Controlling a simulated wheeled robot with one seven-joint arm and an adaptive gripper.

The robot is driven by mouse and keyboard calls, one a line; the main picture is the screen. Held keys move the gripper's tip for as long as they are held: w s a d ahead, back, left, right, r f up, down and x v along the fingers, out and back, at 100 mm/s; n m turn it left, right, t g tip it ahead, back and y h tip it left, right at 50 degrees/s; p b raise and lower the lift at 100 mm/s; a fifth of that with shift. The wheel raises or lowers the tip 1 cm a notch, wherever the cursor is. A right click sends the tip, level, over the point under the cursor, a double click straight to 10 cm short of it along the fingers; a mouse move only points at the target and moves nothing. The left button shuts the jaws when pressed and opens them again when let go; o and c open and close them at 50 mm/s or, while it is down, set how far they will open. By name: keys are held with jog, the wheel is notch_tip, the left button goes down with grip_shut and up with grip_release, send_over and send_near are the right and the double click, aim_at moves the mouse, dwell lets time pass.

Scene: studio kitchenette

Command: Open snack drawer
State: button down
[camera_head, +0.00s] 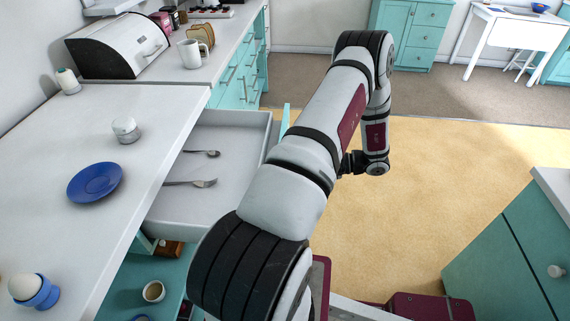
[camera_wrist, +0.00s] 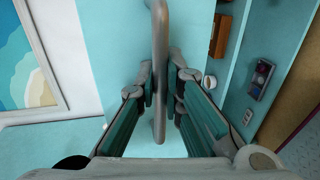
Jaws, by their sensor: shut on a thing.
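In the wrist view my gripper (camera_wrist: 160,100) is around a grey bar handle (camera_wrist: 159,55), with a finger on each side of it, shut on it. The handle runs upright in that picture, in front of a teal front panel (camera_wrist: 115,50). Beside the panel is a teal-floored space with small things in it. In the head view an upper drawer (camera_head: 230,135) stands open with a spoon and a fork inside. Below it a teal-floored space (camera_head: 125,285) shows a cup and a brown item. My forearm hides the fingers and handle there.
A teal cabinet (camera_head: 510,260) stands at lower right. The yellow floor (camera_head: 440,190) between is clear.

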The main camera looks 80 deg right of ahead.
jog(key=shift+v, duration=0.9)
jog(key=shift+f, duration=0.25)
jog(key=c, duration=1.7)
grip_release()
jog(key=shift+s, duration=0.1)
jog(key=v, duration=1.1)
jog(key=shift+s+d+r, duration=0.1)
jog(key=shift+s+r, duration=0.05)
jog(key=shift+s, duration=0.25)
